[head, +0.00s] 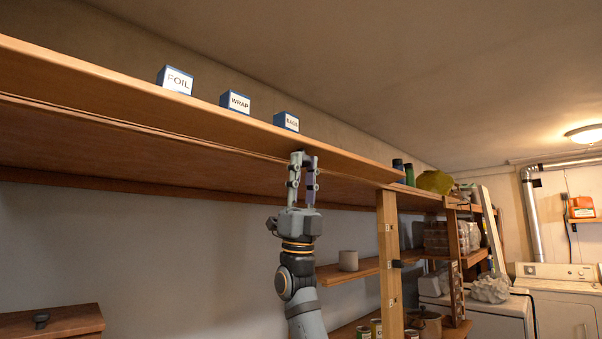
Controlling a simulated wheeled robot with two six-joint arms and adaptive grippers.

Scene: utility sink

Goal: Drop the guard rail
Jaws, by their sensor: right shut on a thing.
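The guard rail (200,122) appears to be the long wooden board along the front of the high shelf, running from the upper left down to the right in the head view. It is up at the shelf's front edge. My right gripper (304,158) reaches up from below, its fingers at the board's lower edge, and is shut on it. The fingertips partly overlap the board, so the exact grip is hard to see. My left gripper is not in view.
Boxes marked FOIL (176,80), WRAP (236,102) and BAGS (287,122) show above the board. A wooden post (389,262) stands right of my arm. A washer (560,300) is at the far right.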

